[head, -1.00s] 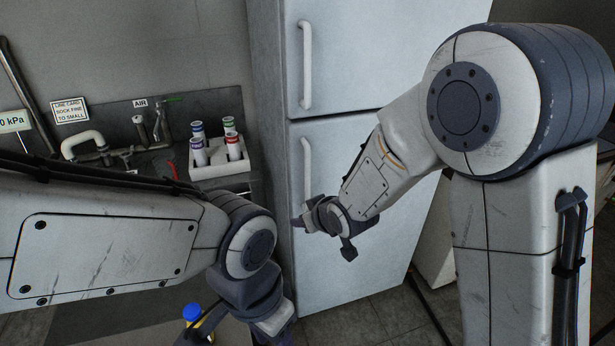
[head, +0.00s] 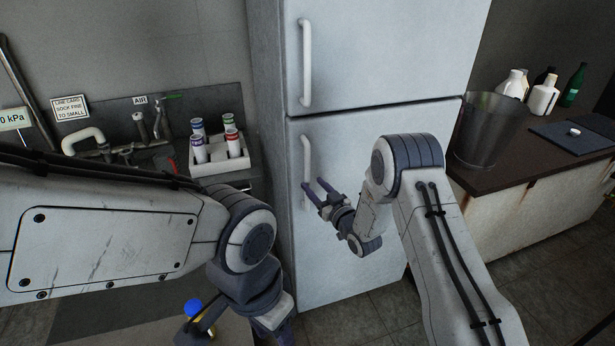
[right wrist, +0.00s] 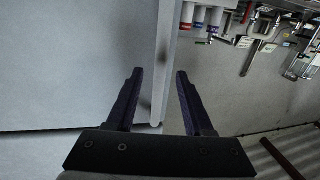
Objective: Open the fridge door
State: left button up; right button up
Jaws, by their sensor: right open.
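The fridge stands mid-picture in the head view, with an upper door (head: 385,55) and a lower door (head: 350,270), both closed. Each has a pale vertical handle near its left edge: the upper handle (head: 305,65) and the lower handle (head: 306,160). My right gripper (head: 313,188) is open at the lower part of the lower handle, fingers pointing at the door. In the right wrist view, a pale bar that looks like this handle (right wrist: 165,60) runs between the open fingers (right wrist: 158,78). I cannot tell whether they touch it.
Left of the fridge is a sink counter with a white tray (head: 222,166) of several cans. At right, a brown-topped counter (head: 520,150) holds a metal bucket (head: 487,130) and bottles. Floor is bare before the fridge.

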aim_at(309, 180)
jog(key=shift+p+x, duration=0.35)
jog(key=shift+x, duration=1.9)
grip_shut()
